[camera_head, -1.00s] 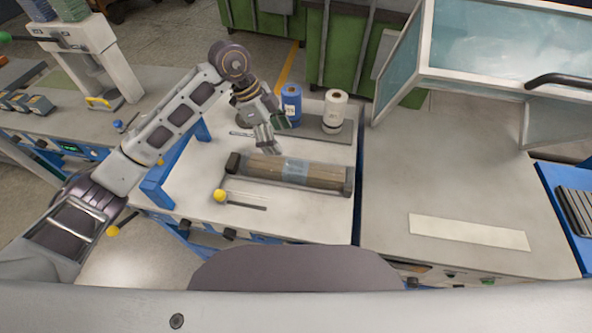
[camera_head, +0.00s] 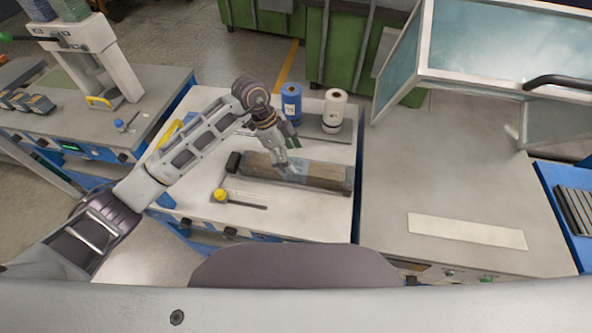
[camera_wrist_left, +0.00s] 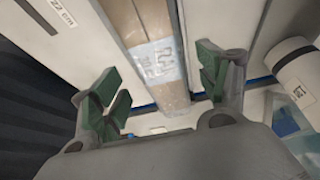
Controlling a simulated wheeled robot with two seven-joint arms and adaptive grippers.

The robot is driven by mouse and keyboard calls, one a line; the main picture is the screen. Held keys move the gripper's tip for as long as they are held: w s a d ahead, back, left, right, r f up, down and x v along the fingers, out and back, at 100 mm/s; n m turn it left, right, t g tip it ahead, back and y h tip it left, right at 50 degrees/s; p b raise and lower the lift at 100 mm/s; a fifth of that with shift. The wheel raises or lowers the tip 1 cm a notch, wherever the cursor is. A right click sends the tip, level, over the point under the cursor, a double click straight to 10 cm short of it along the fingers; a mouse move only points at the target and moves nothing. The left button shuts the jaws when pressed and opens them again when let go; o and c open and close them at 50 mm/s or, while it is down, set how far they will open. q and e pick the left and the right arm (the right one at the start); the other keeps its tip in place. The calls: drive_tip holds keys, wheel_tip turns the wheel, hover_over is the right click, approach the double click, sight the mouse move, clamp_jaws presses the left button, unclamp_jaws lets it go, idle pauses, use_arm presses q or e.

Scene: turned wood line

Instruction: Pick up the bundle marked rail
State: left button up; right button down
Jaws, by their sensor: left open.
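A long brown bundle (camera_head: 325,176) with a pale wrap band lies on the white table, in a low dark holder. In the left wrist view the bundle (camera_wrist_left: 144,25) and its band (camera_wrist_left: 160,62) lie between my fingers; I cannot read its marking. My left gripper (camera_head: 284,163) is at or just above the bundle's band and hides part of it. In the left wrist view the left gripper (camera_wrist_left: 165,84) is open, its green-tipped fingers on either side of the bundle. I cannot tell whether they touch it. My right gripper is not in view.
A blue roll (camera_head: 291,104) and a white roll (camera_head: 335,108) stand behind the bundle. A yellow-knobbed lever (camera_head: 221,195) is at its front left. A glass-sided hood (camera_head: 500,50) stands at the right. The grey bench (camera_head: 450,180) is mostly clear, with one pale strip (camera_head: 467,231).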

sight(296, 166)
use_arm(q)
drive_tip(key=shift+d+f, duration=0.1)
drive_tip(key=shift+f, duration=0.1)
drive_tip(key=shift+p+x, duration=0.5)
drive_tip(key=shift+x, duration=1.95)
drive_tip(key=shift+s, duration=0.1)
drive_tip(key=c, duration=1.5)
drive_tip(key=shift+r, duration=0.1)
drive_tip(key=shift+r+b, duration=0.5)
drive_tip(key=shift+r, duration=4.5)
